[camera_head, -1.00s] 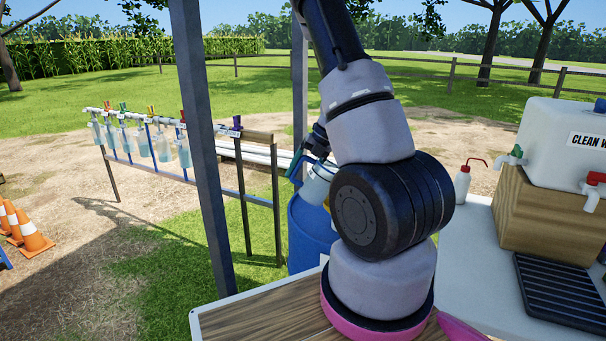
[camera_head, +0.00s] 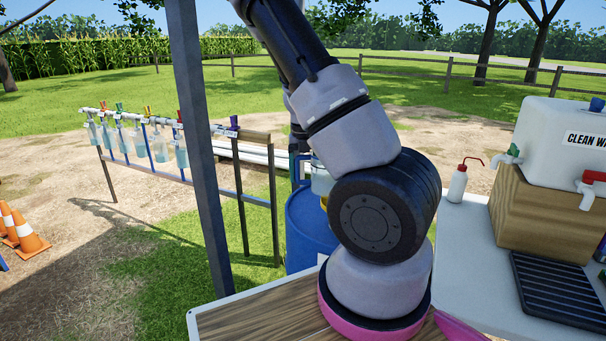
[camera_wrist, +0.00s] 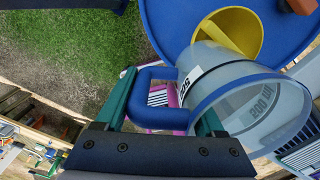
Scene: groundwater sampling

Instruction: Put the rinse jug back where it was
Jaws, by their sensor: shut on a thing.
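The rinse jug (camera_wrist: 235,95) is a clear jug with a blue rim, a blue handle and a "500 ML" marking. In the wrist view my gripper (camera_wrist: 165,100) is shut on its handle, one green finger on each side. The jug is close to the yellow funnel (camera_wrist: 232,32) on the blue drum (camera_wrist: 165,20); I cannot tell if they touch. In the head view part of the jug (camera_head: 321,180) shows above the drum (camera_head: 305,235) and looks roughly upright. My arm hides the rest of it and my gripper's fingers.
A light worktop (camera_head: 470,245) carries the clean-water container (camera_head: 565,145) on a wooden block, a red-capped wash bottle (camera_head: 457,185) and a black drip tray (camera_head: 560,290). A dark post (camera_head: 200,150) stands left of the drum. A rack of hanging bags (camera_head: 155,145) is beyond it.

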